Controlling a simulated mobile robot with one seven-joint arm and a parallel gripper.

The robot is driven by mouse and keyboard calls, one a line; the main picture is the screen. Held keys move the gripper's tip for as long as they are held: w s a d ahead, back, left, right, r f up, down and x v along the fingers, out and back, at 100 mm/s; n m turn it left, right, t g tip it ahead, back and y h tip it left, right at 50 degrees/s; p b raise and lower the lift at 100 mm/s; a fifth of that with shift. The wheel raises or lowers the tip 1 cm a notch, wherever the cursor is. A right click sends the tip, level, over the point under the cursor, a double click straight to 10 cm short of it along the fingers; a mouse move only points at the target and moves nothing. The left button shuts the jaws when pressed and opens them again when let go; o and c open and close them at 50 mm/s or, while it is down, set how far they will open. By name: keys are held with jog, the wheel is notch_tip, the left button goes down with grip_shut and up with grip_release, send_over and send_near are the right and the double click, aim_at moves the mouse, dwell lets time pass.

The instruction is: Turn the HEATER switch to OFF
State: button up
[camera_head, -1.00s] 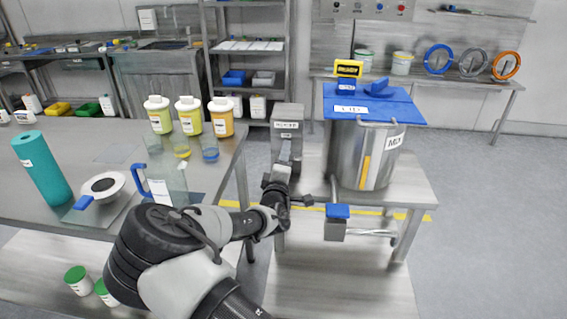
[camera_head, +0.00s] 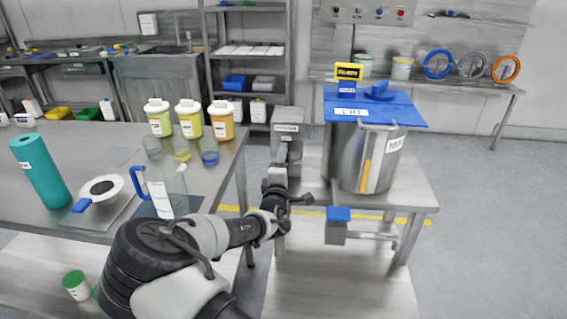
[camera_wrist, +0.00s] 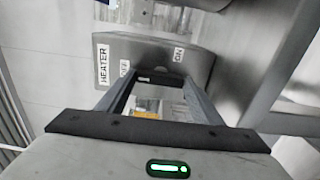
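The grey HEATER box (camera_head: 287,117) stands at the back left of the small stand, beside the steel tank. In the wrist view the HEATER box (camera_wrist: 200,62) fills the upper middle, with a HEATER label and OFF at left and ON at right. A dark switch part (camera_wrist: 160,79) shows at its lower edge, between my fingertips. My gripper (camera_wrist: 159,88) has its two fingers apart, one on each side of this part; I cannot tell whether they touch it. In the head view my gripper (camera_head: 284,158) is just below the box front, partly hidden by my wrist.
The steel tank (camera_head: 349,155) with a blue lid stands right of the box. A blue-topped valve (camera_head: 337,224) sticks out in front of the stand. The left table (camera_head: 105,150) holds bottles, a pitcher and a teal roll. Open floor lies at right.

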jog(key=shift+o, duration=1.3)
jog(key=shift+s, duration=0.15)
jog(key=s+p, duration=0.2)
jog(key=s, duration=1.5)
jog(key=shift+a, duration=0.3)
